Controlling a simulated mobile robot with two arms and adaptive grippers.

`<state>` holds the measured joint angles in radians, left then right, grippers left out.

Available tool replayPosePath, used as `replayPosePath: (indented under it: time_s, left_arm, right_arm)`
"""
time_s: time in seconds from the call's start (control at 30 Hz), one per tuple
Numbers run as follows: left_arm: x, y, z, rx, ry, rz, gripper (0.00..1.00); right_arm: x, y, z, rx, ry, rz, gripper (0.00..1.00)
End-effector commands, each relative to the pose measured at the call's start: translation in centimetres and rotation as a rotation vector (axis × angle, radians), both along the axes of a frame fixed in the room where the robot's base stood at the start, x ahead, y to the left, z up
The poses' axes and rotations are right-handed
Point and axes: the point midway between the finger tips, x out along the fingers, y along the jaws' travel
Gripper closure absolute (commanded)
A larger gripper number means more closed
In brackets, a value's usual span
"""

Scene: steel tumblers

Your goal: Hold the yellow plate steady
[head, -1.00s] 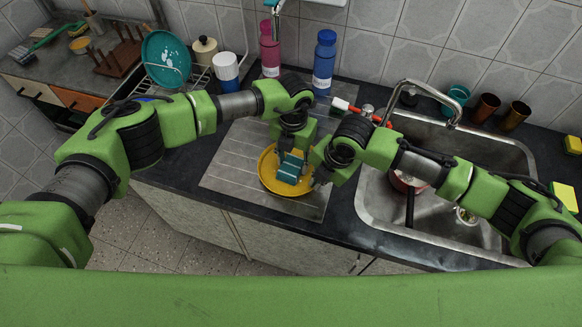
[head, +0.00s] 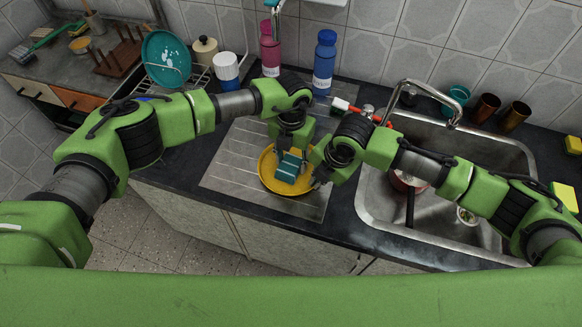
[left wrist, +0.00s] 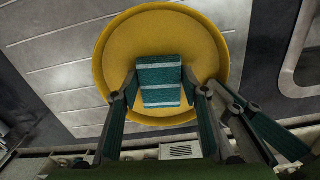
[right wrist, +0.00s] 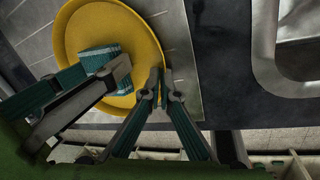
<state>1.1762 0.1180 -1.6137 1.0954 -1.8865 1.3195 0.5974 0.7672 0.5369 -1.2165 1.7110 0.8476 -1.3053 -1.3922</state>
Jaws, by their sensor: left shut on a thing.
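The yellow plate (head: 268,180) lies flat on the ribbed drainboard, left of the sink; it also shows in the left wrist view (left wrist: 118,50) and the right wrist view (right wrist: 85,25). My left gripper (left wrist: 160,90) is shut on a teal sponge with pale stripes (left wrist: 160,72) over the middle of the plate. In the head view the sponge (head: 289,168) hides part of the plate. My right gripper (right wrist: 163,85) has its fingertips close together at the plate's near right rim. I cannot tell whether they grip the rim.
The steel sink (head: 470,235) and its faucet (head: 432,84) lie to the right. Blue (head: 325,62) and pink (head: 270,50) bottles stand behind the drainboard. A rack at the left holds a teal plate (head: 166,58). Bare drainboard (head: 228,175) lies left of the yellow plate.

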Motion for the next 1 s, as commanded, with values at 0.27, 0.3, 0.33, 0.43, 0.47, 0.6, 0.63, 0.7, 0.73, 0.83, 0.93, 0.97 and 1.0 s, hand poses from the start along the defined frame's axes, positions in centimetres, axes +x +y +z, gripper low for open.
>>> replayPosePath:
  time_s: [0.27,0.3,0.33,0.43,0.47,0.6,0.63,0.7,0.73,0.83,0.93,0.97,1.0]
  left_arm:
    - [2.2,-0.8,-0.2,-0.001,0.000,0.001,0.76]
    - [2.3,-0.8,-0.2,-0.001,0.000,0.000,0.76]
    - [2.4,-0.8,-0.2,-0.001,0.000,0.000,0.76]
    - [2.5,-0.8,-0.2,0.000,0.000,0.000,0.76]
    - [2.5,-0.7,-0.2,0.000,0.000,-0.001,0.76]
    - [2.5,-0.7,-0.3,0.001,0.000,0.000,0.76]
    - [2.5,-0.7,-0.2,0.000,-0.001,0.000,0.76]
    - [2.5,-0.7,-0.1,0.000,-0.001,0.000,0.76]
    - [2.5,-0.7,0.0,0.000,-0.001,0.000,0.76]
    - [2.5,-0.7,0.0,0.000,-0.001,0.000,0.76]
    - [2.5,-0.7,0.0,0.000,-0.001,-0.001,0.76]
    - [2.4,-0.7,0.0,0.000,-0.001,-0.001,0.76]
    - [2.2,-0.7,0.0,-0.001,0.000,-0.002,0.76]
  right_arm:
    - [0.0,0.0,0.0,0.000,0.001,0.000,1.00]
    - [0.0,0.0,0.0,0.000,0.001,0.000,1.00]
    - [0.0,0.0,0.0,0.000,0.001,0.000,1.00]
    - [-0.1,0.0,0.0,0.000,0.001,0.001,1.00]
    - [-0.1,0.0,0.0,0.000,0.001,0.001,1.00]
    - [-0.1,0.0,0.0,0.000,0.002,0.001,1.00]
    - [-0.1,0.0,0.0,0.000,0.002,0.001,1.00]
    - [-0.1,0.0,0.0,0.000,0.002,0.001,1.00]
    - [-0.1,0.0,0.0,0.000,0.002,0.001,1.00]
    - [-0.1,0.0,0.0,0.000,0.002,0.001,1.00]
    - [-0.1,0.0,0.0,0.001,0.001,0.001,1.00]
    - [-0.1,0.0,0.0,0.000,0.001,0.001,1.00]
    - [-0.1,0.0,0.0,0.000,0.001,0.001,1.00]
